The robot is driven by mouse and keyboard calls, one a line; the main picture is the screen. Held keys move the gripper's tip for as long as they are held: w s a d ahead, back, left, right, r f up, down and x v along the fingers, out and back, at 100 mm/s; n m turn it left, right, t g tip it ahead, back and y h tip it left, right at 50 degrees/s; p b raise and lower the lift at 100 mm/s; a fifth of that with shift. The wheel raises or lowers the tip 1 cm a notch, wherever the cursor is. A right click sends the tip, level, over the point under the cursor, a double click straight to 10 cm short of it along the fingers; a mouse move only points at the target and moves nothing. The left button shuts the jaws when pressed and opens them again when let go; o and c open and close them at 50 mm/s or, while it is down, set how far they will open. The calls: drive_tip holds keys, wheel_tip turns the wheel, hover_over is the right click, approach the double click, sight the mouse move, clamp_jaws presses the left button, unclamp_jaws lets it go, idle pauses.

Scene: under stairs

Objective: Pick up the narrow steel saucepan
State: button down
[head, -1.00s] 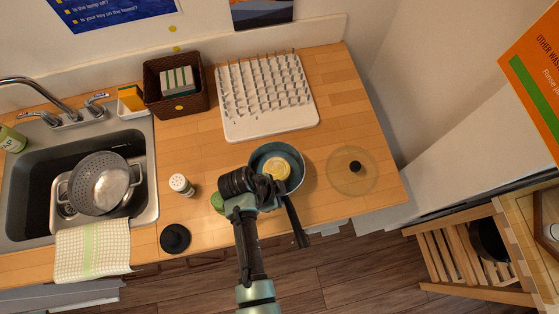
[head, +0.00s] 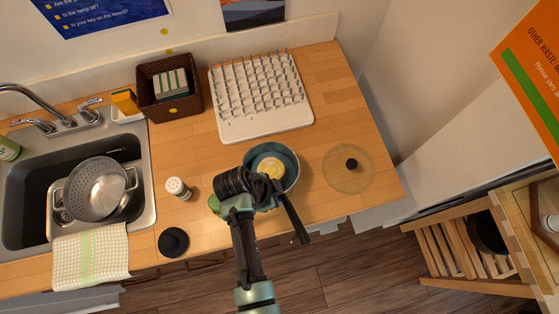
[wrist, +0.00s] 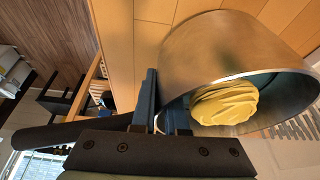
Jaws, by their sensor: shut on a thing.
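The steel saucepan (head: 292,181) is on the right part of the wooden counter, in front of the white rack. Its dark handle (head: 296,220) points toward the counter's front edge. A yellow lump lies inside it; it also shows in the wrist view (wrist: 225,103). My gripper (head: 270,188) is at the saucepan's near side, shut on it. In the wrist view, the gripper's fingers (wrist: 164,108) meet the saucepan (wrist: 215,50) beside the handle (wrist: 75,132). Whether they hold the rim or the handle's root is hidden. Whether its base touches the counter is unclear.
A glass lid (head: 335,180) with a black knob lies close right. A white spiked rack (head: 265,125) stands behind. A shaker (head: 178,188), a black disc (head: 173,242) and a partly hidden green thing (head: 214,203) lie left. The sink (head: 30,225) holds a colander (head: 95,190).

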sight(288, 189)
drive_tip(key=shift+w+r+b, duration=0.1)
drive_tip(key=shift+r+b, duration=0.65)
drive_tip(key=shift+r, duration=3.9)
drive_tip(key=shift+f, duration=0.1)
